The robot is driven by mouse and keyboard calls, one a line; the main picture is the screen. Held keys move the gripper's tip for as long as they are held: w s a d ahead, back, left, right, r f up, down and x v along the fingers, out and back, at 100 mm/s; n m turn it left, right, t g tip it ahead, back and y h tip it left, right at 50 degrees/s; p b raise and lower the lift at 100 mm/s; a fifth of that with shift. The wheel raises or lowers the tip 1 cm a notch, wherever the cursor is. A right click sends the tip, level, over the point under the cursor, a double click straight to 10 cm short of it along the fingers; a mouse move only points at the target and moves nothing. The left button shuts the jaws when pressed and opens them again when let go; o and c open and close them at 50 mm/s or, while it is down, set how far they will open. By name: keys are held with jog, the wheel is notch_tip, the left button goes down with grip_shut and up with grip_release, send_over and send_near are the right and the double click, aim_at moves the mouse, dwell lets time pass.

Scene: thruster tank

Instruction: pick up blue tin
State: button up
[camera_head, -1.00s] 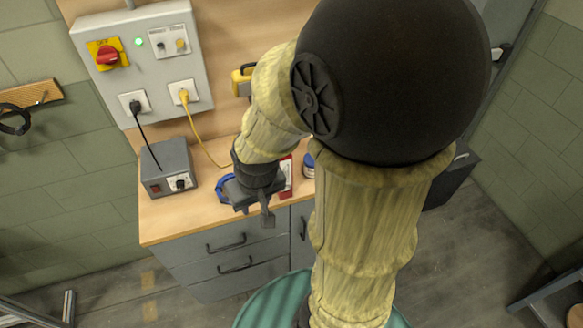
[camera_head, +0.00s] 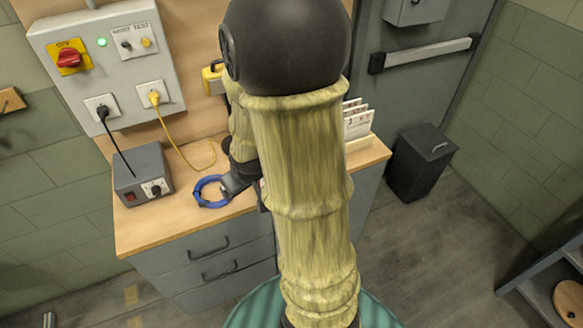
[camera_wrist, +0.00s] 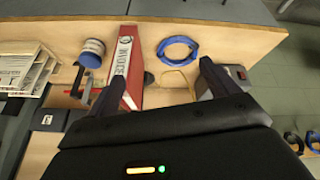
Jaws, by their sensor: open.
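The blue tin (camera_wrist: 91,59), a small round can with a blue band and a pale part, is on the bench at the upper left of the wrist view. In the head view my arm hides it. My gripper (camera_wrist: 154,80) is open with nothing held between its fingers. The tin lies outside the fingers, beyond the left one. In the head view my gripper (camera_head: 238,180) is partly hidden by my arm, with one finger close to the blue ring.
A red binder (camera_wrist: 130,75) stands beside the tin. A blue ring (camera_wrist: 178,41) lies on the bench (camera_head: 190,233). Card racks (camera_head: 357,120) are at right, a grey power box (camera_head: 142,175) at left. A black bin (camera_head: 420,163) stands on the floor.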

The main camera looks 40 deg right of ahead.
jog(key=w+d+f+t+b, duration=0.2)
jog(key=d+f+t+b, duration=0.15)
jog(key=d+f, duration=0.45)
jog(key=w+d+f+t+b, duration=0.2)
jog(key=d+f+t+b, duration=0.15)
jog(key=d+f, duration=0.45)
jog(key=s+d+f+m+t+h+b, duration=0.1)
jog(key=s+d+f+m+t+b, duration=0.1)
jog(key=s+d+f+t+b, duration=0.2)
jog(key=s+d+t+b, duration=0.1)
jog(key=s+d, duration=0.2)
jog(key=shift+s+d+f+t+h+b, duration=0.15)
jog(key=shift+s+f+t+h+b, duration=0.1)
jog(key=shift+t+h+b, duration=0.15)
jog(key=w+p, duration=0.1)
jog(key=w, duration=0.3)
jog(key=w+d+p, duration=0.1)
jog(key=w, duration=0.3)
jog(key=w+d+p, duration=0.1)
jog(key=w, duration=0.3)
jog(key=shift+w, duration=0.1)
